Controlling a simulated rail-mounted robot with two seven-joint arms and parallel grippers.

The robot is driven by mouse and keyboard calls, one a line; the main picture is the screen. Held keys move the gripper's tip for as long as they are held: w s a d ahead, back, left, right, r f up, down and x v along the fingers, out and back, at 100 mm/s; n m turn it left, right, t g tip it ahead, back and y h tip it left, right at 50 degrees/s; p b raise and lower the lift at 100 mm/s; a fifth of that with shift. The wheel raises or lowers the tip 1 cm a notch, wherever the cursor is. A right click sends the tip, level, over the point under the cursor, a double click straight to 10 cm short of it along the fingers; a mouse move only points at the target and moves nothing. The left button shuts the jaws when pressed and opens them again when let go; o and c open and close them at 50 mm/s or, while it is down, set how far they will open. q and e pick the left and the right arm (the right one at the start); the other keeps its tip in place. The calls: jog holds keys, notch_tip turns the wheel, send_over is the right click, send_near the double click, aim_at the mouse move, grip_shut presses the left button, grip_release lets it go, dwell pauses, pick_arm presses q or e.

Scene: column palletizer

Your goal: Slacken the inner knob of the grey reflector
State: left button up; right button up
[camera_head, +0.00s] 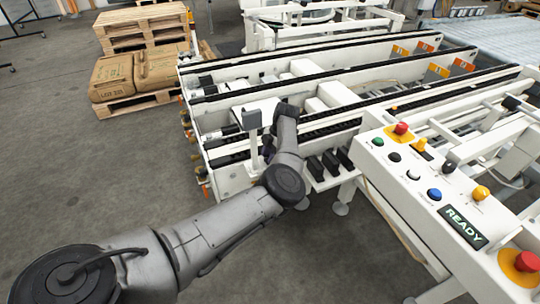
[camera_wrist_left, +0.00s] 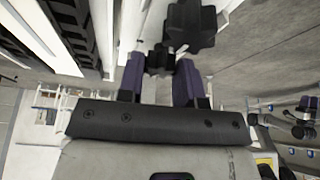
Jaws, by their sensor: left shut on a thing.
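The grey reflector (camera_head: 252,118) stands upright on a white post at the near side of the conveyor, just left of my left wrist. In the left wrist view, a small black lobed knob (camera_wrist_left: 160,60) sits between the two purple-grey fingers of my left gripper (camera_wrist_left: 161,73), which is shut on it. A larger black part (camera_wrist_left: 190,26) shows just beyond the fingertips. In the head view my left gripper (camera_head: 268,146) is dark and partly hidden by my own wrist, close to the reflector post. The knob is hidden there. My right gripper is out of view.
The white conveyor frame (camera_head: 222,160) with black rails lies beyond and right of my arm. A control panel (camera_head: 420,190) with coloured buttons and a READY display stands at the right. Pallets with brown sacks (camera_head: 112,78) stand at the back left. Floor at the left is clear.

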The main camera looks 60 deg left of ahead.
pick_arm(q)
jog(key=shift+a+n+h, duration=0.1)
jog(key=shift+n+h, duration=0.3)
jog(key=shift+n, duration=1.1)
jog(key=o, duration=0.9)
jog(key=shift+o, duration=0.2)
